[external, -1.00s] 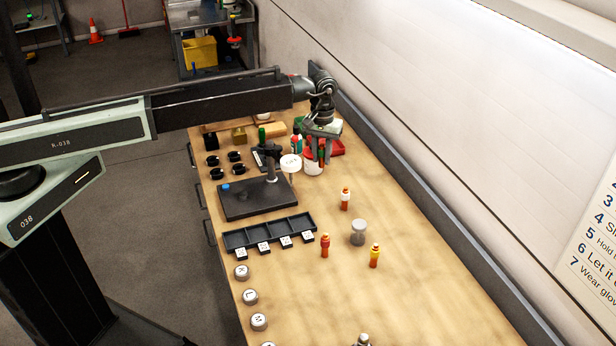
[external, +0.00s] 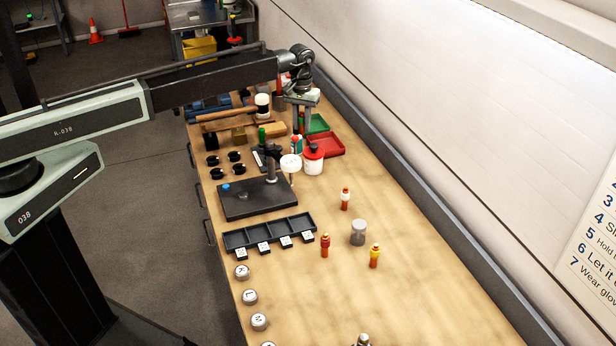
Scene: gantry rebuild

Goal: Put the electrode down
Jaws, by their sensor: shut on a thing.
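The electrode is too small and too hidden by the fingers to make out clearly. I cannot tell whether its lower end touches anything.
A red tray (external: 328,146) lies right of my gripper. A black stand (external: 252,203) with a post and white disc is nearer. The bench's near right is clear.

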